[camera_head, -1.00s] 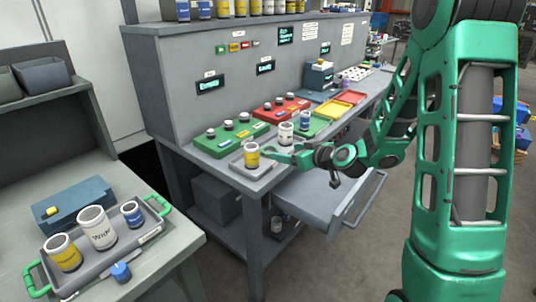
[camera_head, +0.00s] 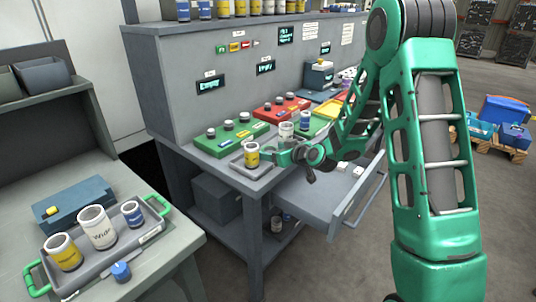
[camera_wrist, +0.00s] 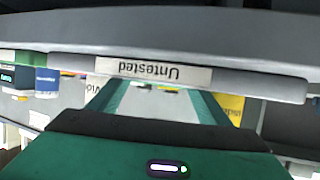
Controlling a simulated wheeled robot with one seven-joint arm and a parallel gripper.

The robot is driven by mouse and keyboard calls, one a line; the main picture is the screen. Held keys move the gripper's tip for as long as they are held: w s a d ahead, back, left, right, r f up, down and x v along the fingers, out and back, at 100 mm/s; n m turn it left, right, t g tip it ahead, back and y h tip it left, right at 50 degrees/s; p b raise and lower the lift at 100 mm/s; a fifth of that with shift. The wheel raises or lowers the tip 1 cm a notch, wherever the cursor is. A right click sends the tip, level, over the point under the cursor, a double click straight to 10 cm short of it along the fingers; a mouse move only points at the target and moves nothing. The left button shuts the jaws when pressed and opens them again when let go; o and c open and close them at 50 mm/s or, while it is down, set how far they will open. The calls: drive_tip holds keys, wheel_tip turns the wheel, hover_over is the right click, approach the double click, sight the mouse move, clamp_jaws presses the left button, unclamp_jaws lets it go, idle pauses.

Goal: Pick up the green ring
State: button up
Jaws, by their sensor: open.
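I cannot make out a green ring in either view. My gripper (camera_head: 272,154) is at the near corner of the workbench, beside a small grey tray (camera_head: 262,172). It is open, with nothing seen between its fingers. A yellow-banded cylinder (camera_head: 251,156) stands on that tray, just left of the fingertips. A white cylinder (camera_head: 286,133) and a blue one (camera_head: 305,120) stand behind. In the wrist view my green fingers (camera_wrist: 152,92) reach under or behind a grey edge (camera_wrist: 270,88) with an upside-down "Untested" label (camera_wrist: 152,71), which hides the fingertips.
An open drawer (camera_head: 335,200) with small white items juts out below my arm. At left, a grey tray (camera_head: 97,268) with green handles holds yellow, white and blue cylinders.

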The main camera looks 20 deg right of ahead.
drive_tip(key=c, duration=1.3)
drive_tip(key=shift+r, duration=0.1)
